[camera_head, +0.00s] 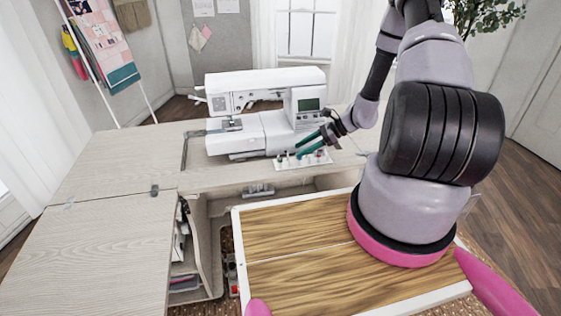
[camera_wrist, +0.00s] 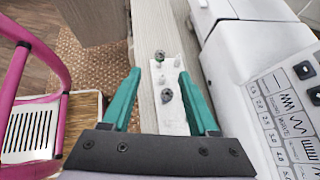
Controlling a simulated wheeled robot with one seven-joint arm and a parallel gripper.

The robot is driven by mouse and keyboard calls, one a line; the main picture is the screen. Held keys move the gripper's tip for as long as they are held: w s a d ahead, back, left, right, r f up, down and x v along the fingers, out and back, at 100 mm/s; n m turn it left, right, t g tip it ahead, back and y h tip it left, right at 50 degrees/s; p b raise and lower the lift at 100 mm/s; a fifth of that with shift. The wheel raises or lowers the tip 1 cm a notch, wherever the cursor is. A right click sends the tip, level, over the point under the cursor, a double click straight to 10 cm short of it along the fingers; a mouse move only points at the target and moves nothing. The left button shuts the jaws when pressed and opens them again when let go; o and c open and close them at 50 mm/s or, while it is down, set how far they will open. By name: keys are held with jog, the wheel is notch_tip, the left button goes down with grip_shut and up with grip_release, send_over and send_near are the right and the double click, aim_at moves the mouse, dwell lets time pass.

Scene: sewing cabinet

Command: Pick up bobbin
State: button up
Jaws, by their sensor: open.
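Small dark spools that look like bobbins sit on a white peg board (camera_wrist: 171,124) on the cabinet top. In the wrist view, a greenish one (camera_wrist: 160,56) is farther from my palm and a dark grey one (camera_wrist: 166,96) is nearer. My gripper (camera_wrist: 160,72) has two teal fingers spread apart, with the board and spools seen between them and nothing held. In the head view, my gripper (camera_head: 299,148) is over the peg board (camera_head: 318,161), just in front of the sewing machine. Some small items there are partly hidden by the fingers.
The white sewing machine (camera_head: 255,132) stands close behind the board and on the right in the wrist view (camera_wrist: 245,60). The cabinet's left leaf (camera_head: 95,250) is clear. An open shelf compartment (camera_head: 185,255) lies below the top.

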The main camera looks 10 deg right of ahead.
aim_at(279, 159)
jog(key=x, duration=0.6)
jog(key=shift+a, duration=0.4)
grip_shut()
